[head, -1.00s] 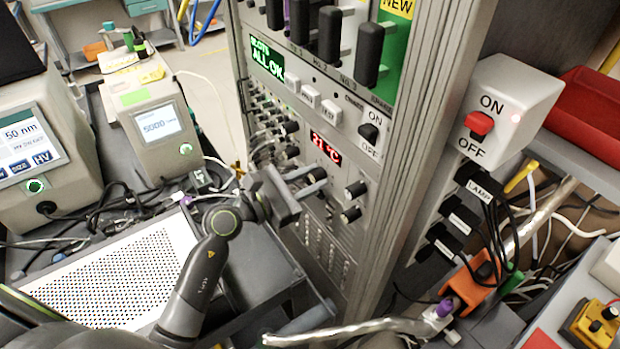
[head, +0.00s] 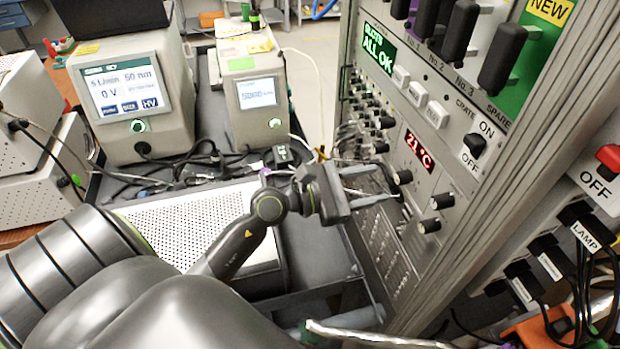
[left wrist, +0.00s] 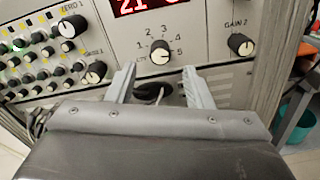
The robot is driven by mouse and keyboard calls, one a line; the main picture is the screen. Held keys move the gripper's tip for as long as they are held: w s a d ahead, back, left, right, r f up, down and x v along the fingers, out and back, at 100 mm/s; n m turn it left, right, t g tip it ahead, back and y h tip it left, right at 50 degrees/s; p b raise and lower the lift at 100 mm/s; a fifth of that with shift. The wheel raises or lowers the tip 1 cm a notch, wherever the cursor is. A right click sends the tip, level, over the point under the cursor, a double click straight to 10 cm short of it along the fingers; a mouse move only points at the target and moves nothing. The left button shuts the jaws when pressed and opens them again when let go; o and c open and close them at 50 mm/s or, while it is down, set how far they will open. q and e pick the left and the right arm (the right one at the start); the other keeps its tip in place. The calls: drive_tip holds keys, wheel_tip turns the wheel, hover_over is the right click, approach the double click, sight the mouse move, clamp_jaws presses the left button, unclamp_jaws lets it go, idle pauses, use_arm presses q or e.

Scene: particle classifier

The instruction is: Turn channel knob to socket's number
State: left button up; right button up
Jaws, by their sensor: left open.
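The channel knob (left wrist: 160,52) is black with a pale cap. It sits on the grey panel inside an arc of numbers 1 to 5; I cannot tell surely which number it points at. In the head view the knob (head: 402,177) is just past my fingers. My left gripper (left wrist: 160,80) is open, its two pale fingers pointing at the panel, below and to either side of the knob, and nothing is held. It also shows in the head view (head: 378,196). A dark round part (left wrist: 155,91) shows between the fingers, partly hidden. No socket number is readable. My right gripper is not in view.
The GAIN 2 knob (left wrist: 241,44) is right of the channel knob and another knob (left wrist: 95,72) is left. A red display (head: 418,151) is above. Several cables run left of the rack. A perforated white box (head: 190,225) lies under my left arm.

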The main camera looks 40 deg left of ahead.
use_arm(q)
drive_tip(key=b+v, duration=0.4)
drive_tip(key=v, duration=0.8)
drive_tip(key=shift+w, duration=0.15)
idle(0.4)
